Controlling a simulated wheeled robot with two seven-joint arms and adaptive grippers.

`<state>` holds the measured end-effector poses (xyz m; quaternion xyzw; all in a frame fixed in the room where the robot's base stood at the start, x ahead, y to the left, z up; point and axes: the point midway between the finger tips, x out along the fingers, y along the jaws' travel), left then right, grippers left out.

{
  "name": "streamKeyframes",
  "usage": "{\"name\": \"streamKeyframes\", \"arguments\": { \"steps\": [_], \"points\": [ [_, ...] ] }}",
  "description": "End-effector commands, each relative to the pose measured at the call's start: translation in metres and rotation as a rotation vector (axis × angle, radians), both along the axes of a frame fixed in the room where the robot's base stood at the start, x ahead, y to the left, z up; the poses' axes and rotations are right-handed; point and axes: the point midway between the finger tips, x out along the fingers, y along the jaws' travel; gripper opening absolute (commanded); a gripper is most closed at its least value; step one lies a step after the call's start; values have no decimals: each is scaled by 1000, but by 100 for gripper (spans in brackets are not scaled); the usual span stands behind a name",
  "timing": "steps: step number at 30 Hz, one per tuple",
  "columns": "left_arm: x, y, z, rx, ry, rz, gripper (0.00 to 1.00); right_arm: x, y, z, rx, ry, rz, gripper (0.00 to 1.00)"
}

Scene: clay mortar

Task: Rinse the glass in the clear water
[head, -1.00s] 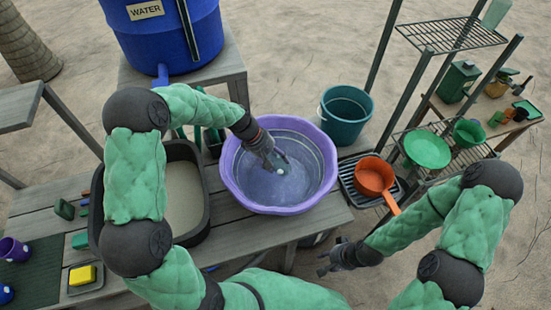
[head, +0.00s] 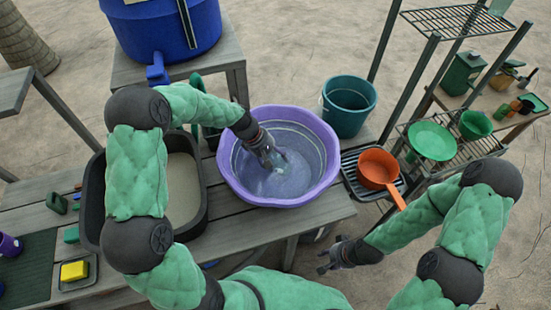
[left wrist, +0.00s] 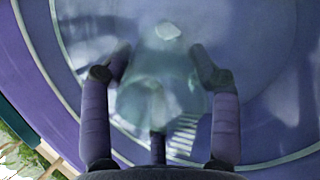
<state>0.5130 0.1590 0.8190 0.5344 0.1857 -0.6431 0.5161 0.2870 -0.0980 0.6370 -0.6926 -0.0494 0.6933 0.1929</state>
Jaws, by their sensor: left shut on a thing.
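A purple basin (head: 322,182) with a scalloped rim stands on the wooden bench and holds clear water (head: 300,180). My left gripper (head: 276,160) reaches down inside the basin. In the left wrist view its fingers (left wrist: 160,78) are shut on a transparent glass (left wrist: 158,95), against the purple basin wall and floor. The glass is hard to make out in the head view, and I cannot tell how much of it is under water. My right gripper (head: 326,262) hangs low in front of the bench, apart from the basin; its fingers look spread with nothing between them.
A dark tub (head: 203,200) with cloudy water stands left of the basin. A blue water barrel (head: 165,35) is behind. A teal bucket (head: 347,112), a rack (head: 352,180) with an orange pan (head: 375,170), and shelves with green dishes are right. A yellow sponge (head: 74,271) lies front left.

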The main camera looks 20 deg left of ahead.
Motion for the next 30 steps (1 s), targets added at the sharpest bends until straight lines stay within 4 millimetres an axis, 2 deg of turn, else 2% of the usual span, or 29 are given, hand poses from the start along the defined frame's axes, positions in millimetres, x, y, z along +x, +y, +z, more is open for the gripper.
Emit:
{"name": "streamKeyframes", "arguments": {
  "steps": [14,30],
  "points": [
    [0,0,-11,0,0,0,21,0,0,-4,0,0,0,40],
    [0,0,-9,0,0,0,21,0,0,0,0,0,0,40]
  ]
}}
